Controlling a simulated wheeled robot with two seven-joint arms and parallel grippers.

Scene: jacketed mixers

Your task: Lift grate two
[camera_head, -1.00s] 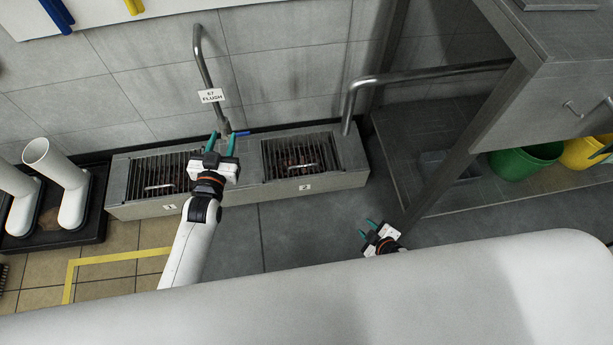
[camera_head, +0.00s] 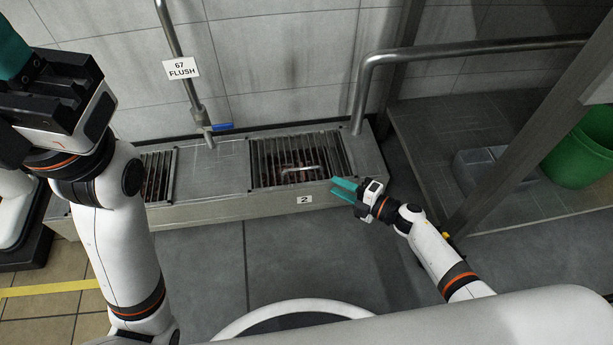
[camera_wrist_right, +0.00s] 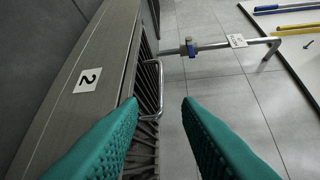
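Grate two (camera_head: 300,159) is a barred metal grate set in the grey trough, above the label "2" (camera_head: 304,200). Its raised loop handle (camera_head: 303,170) also shows in the right wrist view (camera_wrist_right: 160,92), just beyond the fingertips. My right gripper (camera_head: 344,190) has teal fingers, is open and empty, and is at the trough's front edge, near the grate's right front corner. In the right wrist view its fingers (camera_wrist_right: 160,108) are spread apart. My left gripper (camera_head: 20,60) is raised at the far left, partly cut off by the frame, and its fingertips are not clear.
Another grate (camera_head: 158,176) lies left in the same trough, partly hidden by my left arm. A pipe with a "67 FLUSH" sign (camera_head: 181,69) and blue lever stands behind. A bent pipe (camera_head: 364,85) rises at the trough's right end. A steel post (camera_head: 540,140) and green bucket (camera_head: 580,155) are at right.

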